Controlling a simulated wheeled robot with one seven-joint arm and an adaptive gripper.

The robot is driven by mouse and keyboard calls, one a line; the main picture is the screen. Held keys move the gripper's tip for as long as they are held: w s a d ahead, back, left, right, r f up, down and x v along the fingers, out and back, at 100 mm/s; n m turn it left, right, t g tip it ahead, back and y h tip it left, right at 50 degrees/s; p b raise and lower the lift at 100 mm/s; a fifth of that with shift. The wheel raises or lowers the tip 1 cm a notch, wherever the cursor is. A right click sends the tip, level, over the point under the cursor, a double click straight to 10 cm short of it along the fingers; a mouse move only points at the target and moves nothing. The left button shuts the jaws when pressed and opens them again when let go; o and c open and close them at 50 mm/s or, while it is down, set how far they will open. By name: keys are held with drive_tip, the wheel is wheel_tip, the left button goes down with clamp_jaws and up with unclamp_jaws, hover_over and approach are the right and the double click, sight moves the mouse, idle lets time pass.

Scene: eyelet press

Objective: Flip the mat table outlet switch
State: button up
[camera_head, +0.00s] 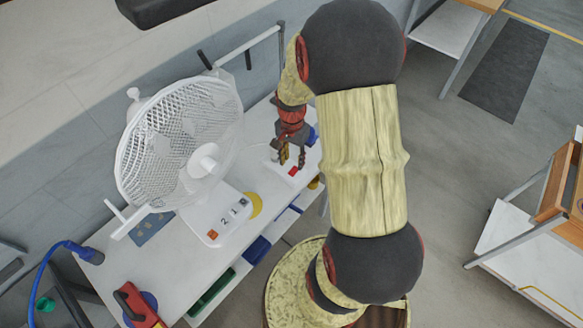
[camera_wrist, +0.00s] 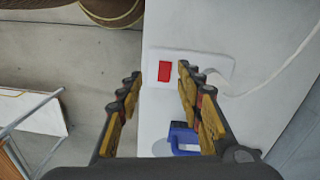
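The outlet (camera_head: 287,173) is a small white block with a red rocker switch (camera_head: 293,171), near the far right end of the white table (camera_head: 258,160). In the wrist view the white outlet body (camera_wrist: 210,66) carries the red switch (camera_wrist: 165,71) at its left end. My gripper (camera_head: 291,158) is above the outlet in the head view. In the wrist view my gripper (camera_wrist: 159,73) is open, with nothing between its fingers. The red switch shows between the fingertips, nearer the right one. I cannot tell whether the fingers touch the outlet.
A white fan (camera_head: 180,140) stands left of the outlet; its base (camera_head: 225,215) has numbered buttons and an orange switch. A white cable (camera_wrist: 285,70) curves from the outlet. A blue object (camera_wrist: 183,138) lies near it. A red tool (camera_head: 137,305) lies at the table's near end.

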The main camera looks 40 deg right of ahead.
sight(292, 173)
drive_tip(key=shift+w+d+r+m, duration=0.25)
drive_tip(key=shift+w+m, duration=0.15)
drive_tip(key=shift+m, duration=0.3)
drive_tip(key=shift+f, duration=0.25)
wheel_tip(292, 173, down, 7)
drive_tip(key=shift+f+b, duration=0.2)
drive_tip(key=shift+b, duration=0.3)
drive_tip(key=c, duration=0.4)
clamp_jaws()
